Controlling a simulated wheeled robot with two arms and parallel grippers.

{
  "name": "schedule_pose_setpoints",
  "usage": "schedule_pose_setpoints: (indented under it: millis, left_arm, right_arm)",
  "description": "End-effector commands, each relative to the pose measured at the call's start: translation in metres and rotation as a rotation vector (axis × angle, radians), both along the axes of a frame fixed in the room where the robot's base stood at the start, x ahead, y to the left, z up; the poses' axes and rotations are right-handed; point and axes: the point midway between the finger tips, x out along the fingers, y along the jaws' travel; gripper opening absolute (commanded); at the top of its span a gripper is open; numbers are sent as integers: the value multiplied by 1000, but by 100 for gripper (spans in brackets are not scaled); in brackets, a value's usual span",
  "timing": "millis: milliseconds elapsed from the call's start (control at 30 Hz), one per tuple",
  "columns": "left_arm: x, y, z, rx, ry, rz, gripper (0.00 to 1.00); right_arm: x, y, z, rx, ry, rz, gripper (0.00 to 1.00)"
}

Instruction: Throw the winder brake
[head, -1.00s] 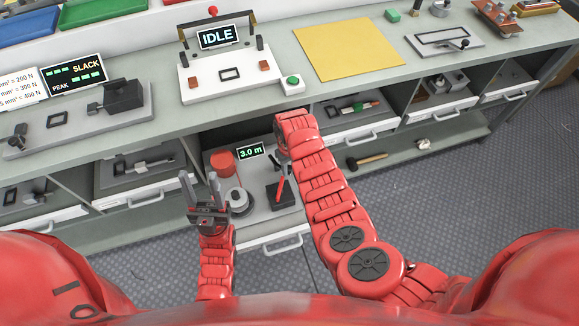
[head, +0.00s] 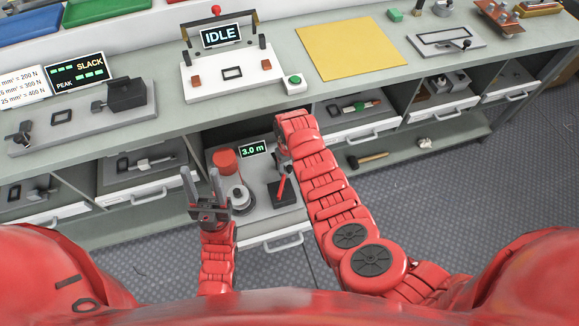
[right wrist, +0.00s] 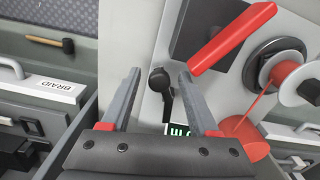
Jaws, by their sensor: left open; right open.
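In the right wrist view the red lever (right wrist: 232,38) is just beyond my right fingertips. My right gripper (right wrist: 158,76) is open, with a short black knobbed handle (right wrist: 164,92) showing between its fingers; I cannot tell if they touch it. My left gripper (head: 204,184) is open and empty, left of the reel.
The bench top above holds a white tester reading IDLE (head: 232,78), a green button box (head: 294,85) and a yellow mat (head: 350,50). A hammer (head: 368,160) lies on the lower shelf. Drawers stand on both sides of the winder bay.

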Motion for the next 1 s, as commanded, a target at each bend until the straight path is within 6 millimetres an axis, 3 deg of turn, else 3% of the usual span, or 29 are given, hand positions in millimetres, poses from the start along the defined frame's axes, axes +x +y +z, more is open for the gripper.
schedule_pose_setpoints:
  millis: [367,567,667,800,1000]
  left_arm:
    - [0,0,-4,0,0,0,50]
    - [0,0,-10,0,0,0,50]
    - [0,0,-7,0,0,0,50]
    - [0,0,25,0,-1,0,50]
    - [0,0,41,0,0,0,50]
  right_arm:
    - [1,0,42,1,-3,0,61]
    - [2,0,83,2,-7,-1,61]
    - [2,0,113,2,-8,0,61]
    - [0,0,149,-2,0,1,61]
    - [0,0,170,-1,0,0,61]
